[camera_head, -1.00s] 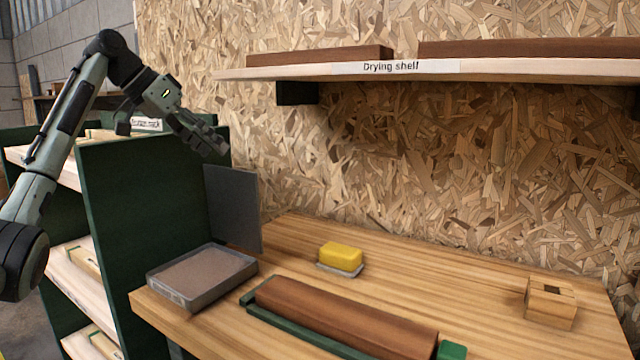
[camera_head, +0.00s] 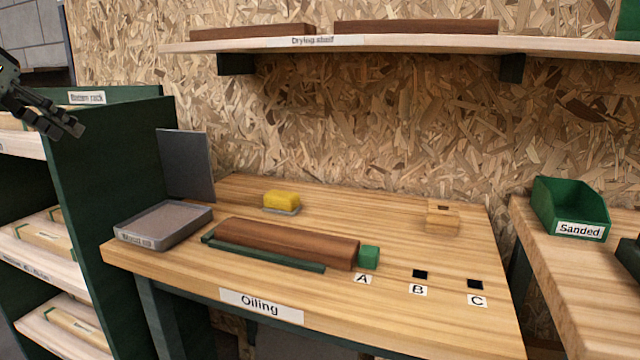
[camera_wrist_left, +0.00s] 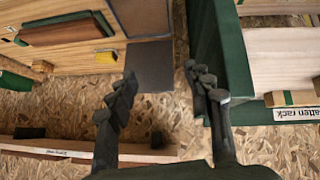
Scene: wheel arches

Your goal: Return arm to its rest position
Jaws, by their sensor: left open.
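My left gripper (camera_head: 60,122) is at the left edge of the head view, in front of the upper part of the green rack (camera_head: 110,150). Most of the left arm is out of the picture. In the left wrist view the two dark fingers (camera_wrist_left: 160,90) stand apart with nothing between them. Beyond them are the grey upright panel (camera_wrist_left: 150,66) and the chipboard wall. My right gripper is not in view.
The oiling table (camera_head: 330,205) holds a shallow grey tray (camera_head: 160,238), a yellow sponge (camera_head: 282,199), a brown wooden piece (camera_head: 290,240) in a green holder and a small wooden block (camera_head: 443,218). The drying shelf (camera_head: 400,45) is above. A green bin (camera_head: 570,208) stands right.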

